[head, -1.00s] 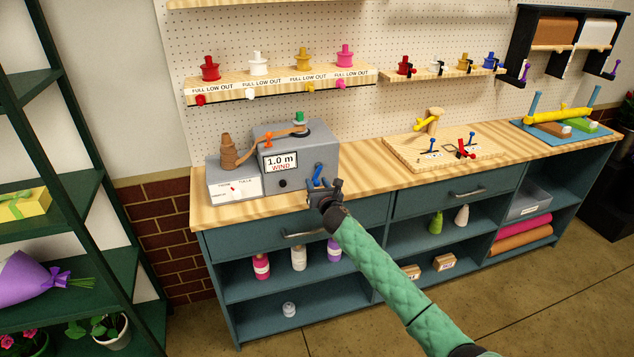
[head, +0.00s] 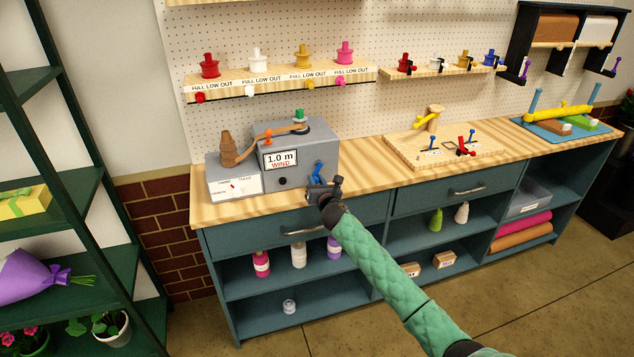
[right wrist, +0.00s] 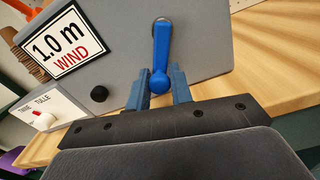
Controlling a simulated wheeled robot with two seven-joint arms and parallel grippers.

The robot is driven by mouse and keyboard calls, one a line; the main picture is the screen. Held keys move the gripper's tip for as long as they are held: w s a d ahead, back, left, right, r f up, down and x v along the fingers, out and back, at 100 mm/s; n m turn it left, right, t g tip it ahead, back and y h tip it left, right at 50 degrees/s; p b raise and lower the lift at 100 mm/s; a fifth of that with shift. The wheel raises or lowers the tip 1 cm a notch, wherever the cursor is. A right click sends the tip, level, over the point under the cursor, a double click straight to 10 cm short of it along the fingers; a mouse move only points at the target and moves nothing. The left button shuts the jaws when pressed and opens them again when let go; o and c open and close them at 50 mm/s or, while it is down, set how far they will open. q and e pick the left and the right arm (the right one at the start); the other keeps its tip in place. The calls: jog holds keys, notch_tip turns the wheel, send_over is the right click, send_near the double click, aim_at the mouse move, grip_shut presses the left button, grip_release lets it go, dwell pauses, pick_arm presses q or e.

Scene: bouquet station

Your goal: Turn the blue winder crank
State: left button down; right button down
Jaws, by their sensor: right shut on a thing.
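The blue winder crank (head: 318,168) is on the front of the grey winder box (head: 318,140), at its right side. In the right wrist view the crank (right wrist: 161,50) runs from its hub at the top down to a round knob. My right gripper (head: 318,184) is at the crank's lower end. In the right wrist view its two blue fingers (right wrist: 158,88) stand on either side of the knob and are shut on it. The box's sign (head: 281,160) reads "1.0 m WIND". My left gripper is out of view.
A black button (head: 282,181) is on the box front, left of the crank. A brown spool (head: 229,150) stands on a smaller grey box with a red pointer. The wooden counter (head: 365,160) is clear right of the winder. A wooden board (head: 400,155) with small levers lies farther right.

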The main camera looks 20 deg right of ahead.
jog(key=m, duration=0.2)
jog(key=a+r+m, duration=0.1)
jog(key=shift+a+m, duration=0.15)
jog(key=shift+m, duration=0.25)
jog(key=m, duration=0.1)
jog(key=r+m, duration=0.1)
jog(key=shift+a+m+b, duration=0.3)
jog(key=shift+m, duration=0.1)
jog(key=shift+a+r+m, duration=0.15)
jog(key=shift+r+m, duration=0.3)
jog(key=shift+m, duration=0.45)
jog(key=m, duration=0.1)
jog(key=r+m, duration=0.1)
jog(key=m, duration=0.1)
jog(key=shift+a+r+m, duration=0.1)
jog(key=shift+r+m, duration=0.15)
jog(key=shift+m, duration=0.05)
jog(key=shift+r+m, duration=0.5)
jog(key=shift+m, duration=0.7)
jog(key=shift+d+r+m+b, duration=0.2)
jog(key=shift+r+m+b, duration=0.15)
jog(key=shift+m, duration=0.75)
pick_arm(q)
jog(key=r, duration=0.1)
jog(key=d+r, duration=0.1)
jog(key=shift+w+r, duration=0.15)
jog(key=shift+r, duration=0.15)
pick_arm(e)
jog(key=shift+r, duration=0.1)
